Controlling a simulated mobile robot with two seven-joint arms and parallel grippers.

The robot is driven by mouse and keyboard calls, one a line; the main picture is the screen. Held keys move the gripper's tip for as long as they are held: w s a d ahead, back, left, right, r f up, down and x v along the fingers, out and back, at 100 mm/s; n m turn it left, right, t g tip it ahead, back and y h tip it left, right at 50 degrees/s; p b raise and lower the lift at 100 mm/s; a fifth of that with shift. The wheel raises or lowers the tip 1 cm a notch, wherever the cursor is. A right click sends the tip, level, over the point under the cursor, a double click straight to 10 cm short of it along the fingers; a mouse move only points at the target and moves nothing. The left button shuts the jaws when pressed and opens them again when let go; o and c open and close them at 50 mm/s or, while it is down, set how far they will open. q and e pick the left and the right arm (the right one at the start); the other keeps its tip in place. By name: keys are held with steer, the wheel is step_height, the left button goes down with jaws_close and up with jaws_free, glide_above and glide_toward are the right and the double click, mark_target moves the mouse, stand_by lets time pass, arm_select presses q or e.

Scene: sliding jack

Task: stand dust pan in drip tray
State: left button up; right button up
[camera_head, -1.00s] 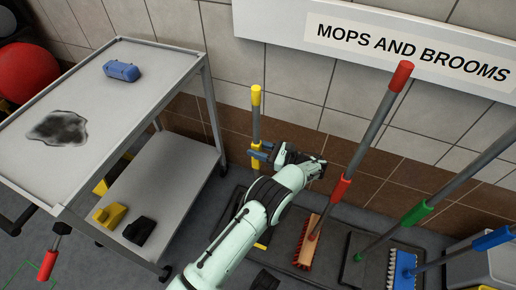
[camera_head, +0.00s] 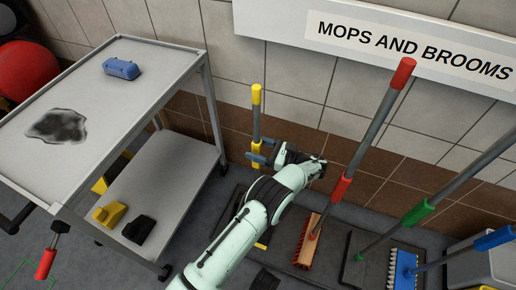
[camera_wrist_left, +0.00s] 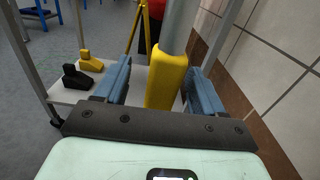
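The dust pan has an upright pole with a yellow top (camera_head: 257,94) and a lower yellow grip (camera_head: 257,161), standing near the wall. My left gripper (camera_head: 260,152) is at this lower grip. In the left wrist view, the yellow grip (camera_wrist_left: 166,82) stands between the two blue fingers (camera_wrist_left: 152,86). A gap shows between the left finger and the grip; the right finger is close to it. A yellow edge (camera_head: 262,245) shows beside my arm, which hides most of the pan. The dark drip tray (camera_head: 231,207) is on the floor, partly behind my arm. My right gripper is not in view.
A grey cart (camera_head: 135,130) stands at the left, with a blue object (camera_head: 121,69) on top and yellow and black items below. A red-handled broom (camera_head: 342,188), a green-handled tool (camera_head: 415,213) and a blue brush (camera_head: 404,265) stand at the right. The tiled wall is close behind.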

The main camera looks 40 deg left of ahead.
mark_target(259, 132)
arm_select(q)
steer(key=shift+f, duration=0.1)
steer(key=shift+r, duration=0.55)
step_height(259, 132, up, 8)
steer(key=shift+r+p, duration=0.2)
steer(key=shift+p, duration=1)
step_height(259, 132, up, 11)
steer(key=p, duration=0.2)
steer(key=shift+f, duration=0.15)
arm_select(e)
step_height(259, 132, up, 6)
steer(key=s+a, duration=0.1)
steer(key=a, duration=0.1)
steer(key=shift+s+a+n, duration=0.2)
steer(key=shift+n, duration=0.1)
